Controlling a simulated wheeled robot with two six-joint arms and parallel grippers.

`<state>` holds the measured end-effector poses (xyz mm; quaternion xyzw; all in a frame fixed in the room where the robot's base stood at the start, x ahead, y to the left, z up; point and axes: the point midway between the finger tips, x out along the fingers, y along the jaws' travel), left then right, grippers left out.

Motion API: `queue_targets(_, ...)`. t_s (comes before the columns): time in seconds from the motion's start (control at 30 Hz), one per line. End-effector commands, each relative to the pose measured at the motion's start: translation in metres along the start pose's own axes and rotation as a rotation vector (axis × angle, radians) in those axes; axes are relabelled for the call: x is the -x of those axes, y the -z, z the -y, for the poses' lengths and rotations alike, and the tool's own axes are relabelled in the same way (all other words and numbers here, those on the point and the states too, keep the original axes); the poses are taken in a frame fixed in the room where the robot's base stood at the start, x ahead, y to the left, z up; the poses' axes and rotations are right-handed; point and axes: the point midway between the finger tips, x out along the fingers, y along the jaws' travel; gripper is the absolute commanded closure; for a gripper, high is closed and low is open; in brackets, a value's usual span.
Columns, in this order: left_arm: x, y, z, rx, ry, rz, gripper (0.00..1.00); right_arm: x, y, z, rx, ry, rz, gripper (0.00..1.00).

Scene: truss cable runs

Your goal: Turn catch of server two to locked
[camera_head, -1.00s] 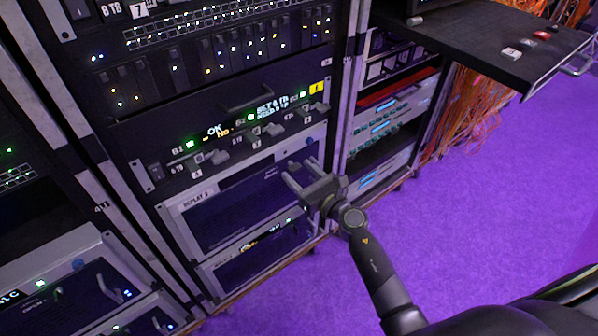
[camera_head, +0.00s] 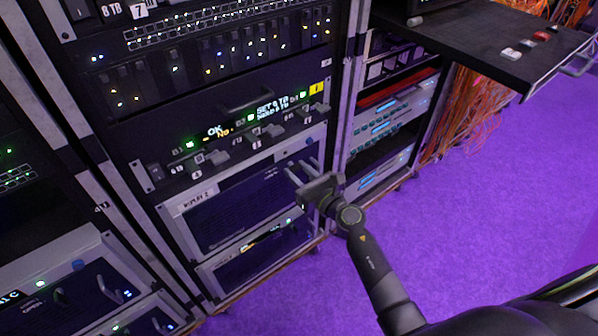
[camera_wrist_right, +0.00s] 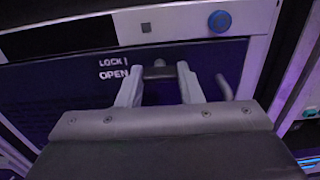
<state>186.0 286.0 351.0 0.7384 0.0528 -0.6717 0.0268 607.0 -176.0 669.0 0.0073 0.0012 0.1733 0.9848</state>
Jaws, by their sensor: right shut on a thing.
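Server two is the dark-faced unit with a light frame and a label ending in 2 (camera_head: 196,200) in the middle rack. My right gripper (camera_head: 302,166) is at the upper right of its front. In the right wrist view, its two pale fingers (camera_wrist_right: 159,82) are shut on the small dark catch (camera_wrist_right: 158,71), one on each side. White words LOCK and OPEN (camera_wrist_right: 114,68) are printed left of the catch. The catch's exact angle is hard to tell. The head view does not show the catch clearly. My left gripper is not in view.
A blue round button (camera_wrist_right: 219,21) sits above and right of the catch, with a pale handle (camera_wrist_right: 225,87) beside the right finger. A dark shelf (camera_head: 490,45) juts out at the upper right. Orange cables (camera_head: 470,110) hang behind it. The purple floor (camera_head: 480,220) is clear.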

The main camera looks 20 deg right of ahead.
Motion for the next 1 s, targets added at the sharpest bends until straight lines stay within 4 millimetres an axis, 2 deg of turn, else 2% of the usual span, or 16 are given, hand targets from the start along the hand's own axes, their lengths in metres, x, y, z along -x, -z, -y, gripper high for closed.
queue_targets(0.37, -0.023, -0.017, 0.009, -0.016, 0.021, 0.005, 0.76, 0.000, -0.002, 0.000, -0.205, 0.000, -0.002, 0.90)
queue_targets(0.7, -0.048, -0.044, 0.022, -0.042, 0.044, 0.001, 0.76, 0.000, -0.002, 0.000, -0.523, 0.001, -0.002, 0.90)
queue_targets(1.0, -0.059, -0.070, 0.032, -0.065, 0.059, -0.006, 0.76, 0.000, -0.002, 0.000, -0.809, 0.002, -0.002, 0.90)
